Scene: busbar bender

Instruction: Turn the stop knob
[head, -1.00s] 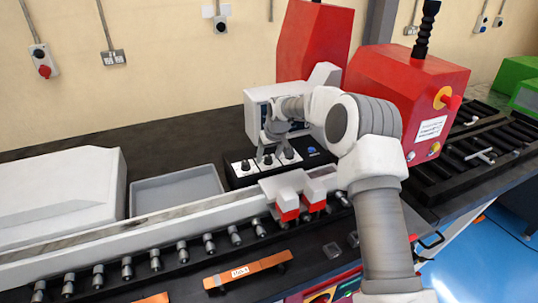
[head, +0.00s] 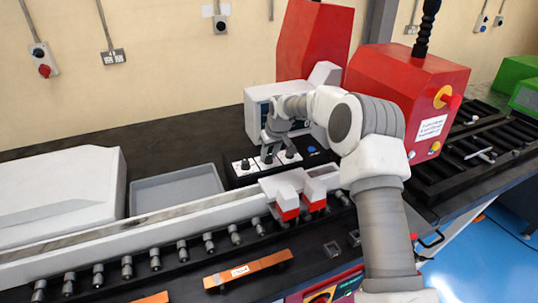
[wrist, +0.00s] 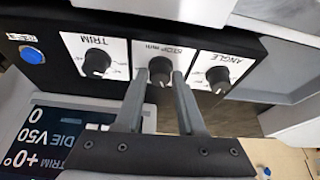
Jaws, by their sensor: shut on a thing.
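The stop knob (wrist: 160,70) is a round black knob on a white plate marked STOP, the middle one of three on a black control box. The wrist view shows the box upside down. My gripper (wrist: 161,74) has one finger on each side of the stop knob and is shut on it. In the head view my gripper (head: 274,150) reaches down to the box from above. The trim knob (wrist: 97,63) and the angle knob (wrist: 218,78) stand on either side, clear of the fingers.
A blue button (wrist: 32,55) sits beyond the trim knob. A display screen (wrist: 75,135) stands close by the box. A grey tray (head: 177,190) lies left of the box. White and red clamp blocks (head: 287,200) stand in front. A red machine housing (head: 407,85) is at right.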

